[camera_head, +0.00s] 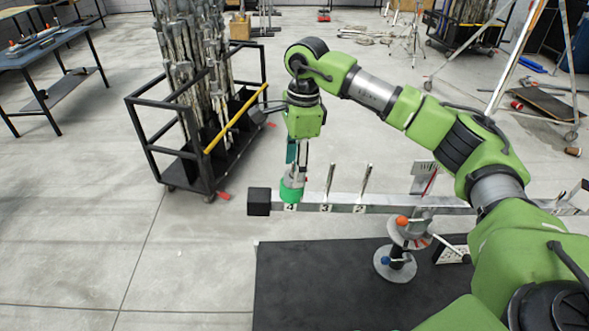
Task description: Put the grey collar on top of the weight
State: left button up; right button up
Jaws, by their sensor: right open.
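My right gripper (296,168) points down over the end of the grey beam marked 4, its fingers apart. Directly below it a green weight (291,193) sits on the beam at the number 4. A small grey piece shows between the fingertips and the top of the weight; it may be the grey collar, but the fingers partly cover it and I cannot tell whether it touches the weight. The peg at this position is hidden by the gripper. My left gripper is out of view.
The grey beam (340,204) carries bare upright pegs at 3 and 2 and has a black end block (259,201). A stand with an orange knob (401,221) rises over the black mat (310,290). A black rack of bars (150,140) stands behind on the left.

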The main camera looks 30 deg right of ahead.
notch_tip(320, 180, up, 10)
jog(key=shift+s+d+r, duration=0.2)
jog(key=shift+d+r, duration=0.05)
jog(key=shift+d, duration=0.15)
dwell(0.4)
